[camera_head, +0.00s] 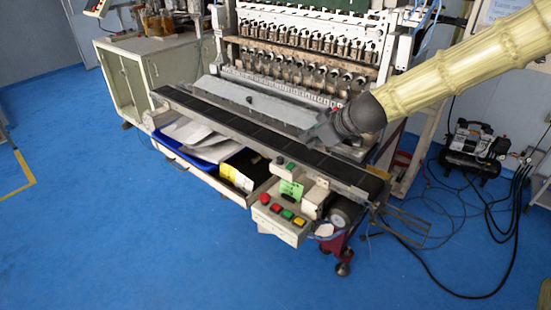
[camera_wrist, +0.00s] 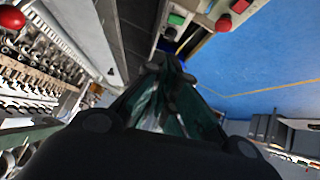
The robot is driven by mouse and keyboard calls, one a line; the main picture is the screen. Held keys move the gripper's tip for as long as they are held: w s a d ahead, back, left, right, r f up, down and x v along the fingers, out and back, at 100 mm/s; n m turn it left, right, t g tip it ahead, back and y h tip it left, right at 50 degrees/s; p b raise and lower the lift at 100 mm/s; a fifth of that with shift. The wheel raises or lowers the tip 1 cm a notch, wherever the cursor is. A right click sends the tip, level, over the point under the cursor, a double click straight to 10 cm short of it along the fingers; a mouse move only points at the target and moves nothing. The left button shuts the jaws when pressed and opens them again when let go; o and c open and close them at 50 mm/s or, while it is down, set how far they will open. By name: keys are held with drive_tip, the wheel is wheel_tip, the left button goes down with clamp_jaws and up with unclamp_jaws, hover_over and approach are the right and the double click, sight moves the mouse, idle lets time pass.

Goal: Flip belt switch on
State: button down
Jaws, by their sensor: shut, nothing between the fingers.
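A small light box (camera_head: 285,170) with a green button and a dark knob sits at the near edge of the conveyor belt (camera_head: 240,130). A larger control box (camera_head: 282,222) with red, green and yellow buttons is in front of it; no label marks the belt switch legibly. In the wrist view a green button (camera_wrist: 176,19) and a red button (camera_wrist: 224,22) show at the top, beyond my fingertips. My gripper (camera_head: 325,133) is over the far side of the belt, apart from both boxes. In the wrist view its dark fingers (camera_wrist: 165,72) are shut and empty.
The winder's row of spindles (camera_head: 300,70) stands behind the belt. A blue tray (camera_head: 195,145) with papers lies below the belt's near side. A green tag (camera_head: 291,189) stands by the control box. Blue floor (camera_head: 140,240) in front is clear. A compressor (camera_head: 475,150) is at right.

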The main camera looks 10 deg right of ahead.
drive_tip(key=shift+a, duration=0.15)
idle(0.3)
drive_tip(key=shift+f, duration=0.1)
hover_over(292, 165)
drive_tip(key=shift+s+a+f+p, duration=0.1)
drive_tip(key=shift+s+f+p, duration=0.05)
drive_tip(key=shift+f, duration=1)
drive_tip(key=shift+s+a+f+p, duration=0.1)
drive_tip(key=shift+a+f+p, duration=0.05)
drive_tip(key=shift+f, duration=1)
drive_tip(key=shift+s+a+f+p, duration=0.1)
drive_tip(key=shift+s+f+p, duration=0.05)
drive_tip(key=shift+f, duration=1)
drive_tip(key=shift+w+d+f, duration=0.15)
drive_tip(key=shift+d+f, duration=0.05)
drive_tip(key=shift+f, duration=0.75)
drive_tip(key=shift+w+d+f, duration=0.1)
drive_tip(key=shift+d+f, duration=0.05)
drive_tip(key=shift+f, duration=0.8)
drive_tip(key=shift+p, duration=0.65)
